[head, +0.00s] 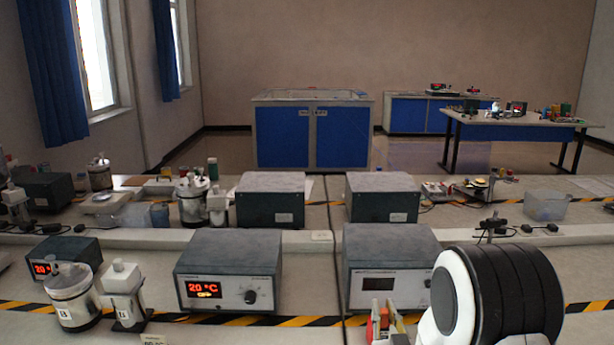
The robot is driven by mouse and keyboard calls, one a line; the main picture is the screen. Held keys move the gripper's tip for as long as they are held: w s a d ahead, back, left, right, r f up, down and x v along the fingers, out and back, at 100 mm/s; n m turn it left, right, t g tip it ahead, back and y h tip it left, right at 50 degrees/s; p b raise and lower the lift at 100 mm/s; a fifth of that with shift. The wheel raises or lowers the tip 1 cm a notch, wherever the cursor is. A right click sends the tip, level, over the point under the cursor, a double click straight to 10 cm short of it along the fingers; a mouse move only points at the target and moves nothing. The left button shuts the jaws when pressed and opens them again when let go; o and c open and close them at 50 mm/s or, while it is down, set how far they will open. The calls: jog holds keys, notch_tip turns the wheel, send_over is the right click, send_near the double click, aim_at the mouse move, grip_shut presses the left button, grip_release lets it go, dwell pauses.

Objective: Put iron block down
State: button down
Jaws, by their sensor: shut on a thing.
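I cannot make out the iron block in the head view. My gripper is not in view either. A black and white part of my arm fills the lower right and hides the bench behind it. What my gripper holds and how high it is cannot be seen here.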

dwell(0.8)
jog(key=s+a+f, duration=0.2)
jog(key=s+a, duration=0.1)
jog(key=a, duration=1.4)
jog(key=s+a+f, duration=0.2)
jog(key=s+a, duration=0.1)
jog(key=a, duration=1.4)
jog(key=s+a+f, duration=0.2)
jog(key=s+a, duration=0.1)
jog(key=a, duration=1.5)
jog(key=shift+s, duration=0.15)
jog(key=shift+f, duration=2.4)
jog(key=shift+f, duration=0.1)
